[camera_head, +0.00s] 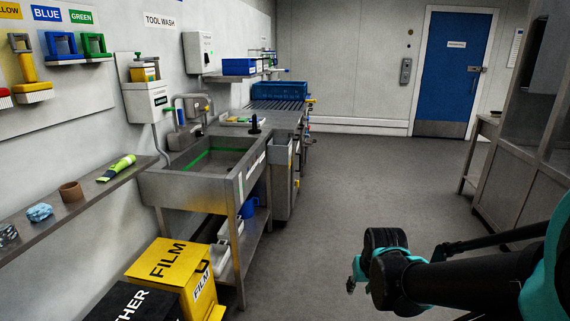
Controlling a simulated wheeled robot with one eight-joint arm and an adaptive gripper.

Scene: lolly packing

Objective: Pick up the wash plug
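A small dark upright piece with a wider base (254,126) stands at the far right end of the steel sink (190,183); it may be the wash plug, but it is too small to be sure. The sink basin looks empty, with a green strip along its inner wall. My gripper (352,286) is low in the right half, over the floor and well apart from the sink. Its fingers are small and partly hidden by my arm, so I cannot tell whether they are open.
A shelf (85,205) at left holds a green tube (117,168), a brown ring (71,191) and a blue crumpled cloth (40,213). Yellow (175,271) and black (130,302) bins stand below. A blue crate (279,90) is behind the sink. The middle floor is clear.

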